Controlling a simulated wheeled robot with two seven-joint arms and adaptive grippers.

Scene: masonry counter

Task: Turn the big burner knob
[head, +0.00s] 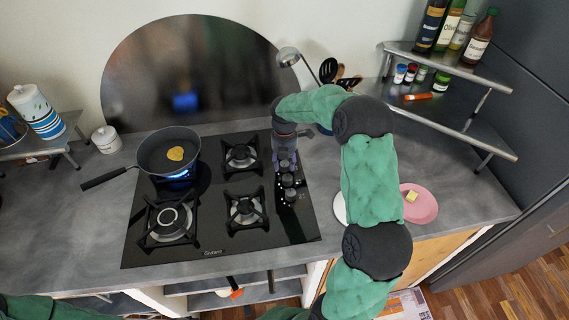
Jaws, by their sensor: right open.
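The black glass cooktop (215,253) has several burners, and the big burner (171,221) is at its front left. A column of dark knobs (288,181) runs along the right side of the cooktop. My right gripper (285,164) points down at the far end of this column, its jaws open. It hides part of the far knobs, and I cannot tell whether it touches one. I cannot tell which knob belongs to the big burner. My left gripper is out of view; only part of my left arm shows at the bottom left.
A frying pan (153,153) with something yellow stands on the back left burner, with a blue glow beneath. A pink plate (423,207) lies right of my right arm. A shelf (457,72) with bottles stands at the back right. A white lidded pot (106,141) stands left.

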